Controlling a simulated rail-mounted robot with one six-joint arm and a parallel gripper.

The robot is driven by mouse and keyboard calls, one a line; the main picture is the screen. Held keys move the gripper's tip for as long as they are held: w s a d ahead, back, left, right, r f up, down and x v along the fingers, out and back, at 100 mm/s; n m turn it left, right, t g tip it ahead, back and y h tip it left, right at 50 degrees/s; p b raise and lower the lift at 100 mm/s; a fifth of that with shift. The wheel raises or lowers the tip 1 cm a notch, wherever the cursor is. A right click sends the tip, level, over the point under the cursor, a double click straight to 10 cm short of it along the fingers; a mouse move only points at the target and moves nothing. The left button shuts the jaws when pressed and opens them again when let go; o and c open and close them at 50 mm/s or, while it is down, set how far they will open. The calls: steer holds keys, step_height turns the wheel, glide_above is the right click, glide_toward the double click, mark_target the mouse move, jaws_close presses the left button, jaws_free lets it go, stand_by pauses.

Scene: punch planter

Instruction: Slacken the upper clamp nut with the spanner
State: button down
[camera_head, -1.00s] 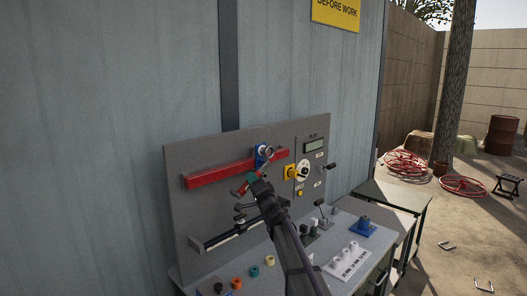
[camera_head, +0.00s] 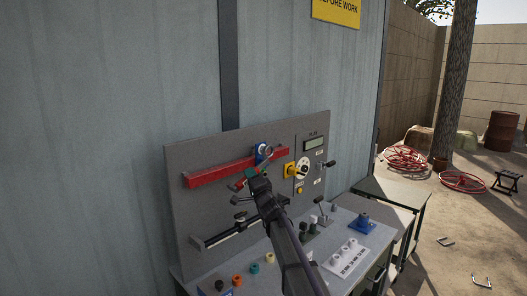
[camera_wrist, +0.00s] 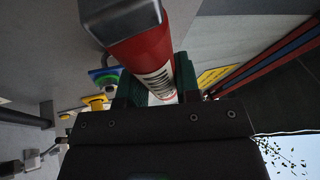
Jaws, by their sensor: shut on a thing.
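The upper clamp is a blue block (camera_head: 260,159) on the red rail (camera_head: 210,175) of the grey panel, with a round grey nut (camera_head: 267,150) on its front. My gripper (camera_head: 252,174) is just below and left of the clamp. In the wrist view, its dark green fingers (camera_wrist: 158,88) are shut on a red cylindrical handle (camera_wrist: 150,55) with a printed label and a grey end, apparently the spanner. The spanner's working end is hidden, so I cannot tell whether it touches the nut.
A lower dark rail (camera_head: 222,236) runs beneath. Coloured rings (camera_head: 255,268), levers and a blue block (camera_head: 364,225) stand on the bench.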

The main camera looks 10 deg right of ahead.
steer(key=shift+w+a, duration=0.95)
steer(key=shift+w, duration=0.25)
stand_by(0.4)
steer(key=w+d+f+n+g+y+b, duration=0.1)
steer(key=w+d+f+n+y+b, duration=0.1)
steer(key=f+n+y+b, duration=0.3)
steer(key=d+n+b, duration=0.1)
steer(key=n+b, duration=0.1)
steer(key=n, duration=0.1)
steer(key=shift+w+f+g, duration=0.3)
stand_by(0.5)
steer(key=shift+d, duration=0.1)
steer(key=shift+s+a+r+m+h, duration=0.15)
steer(key=shift+a+r+m+h, duration=0.05)
steer(key=shift+m+h, duration=0.1)
stand_by(0.3)
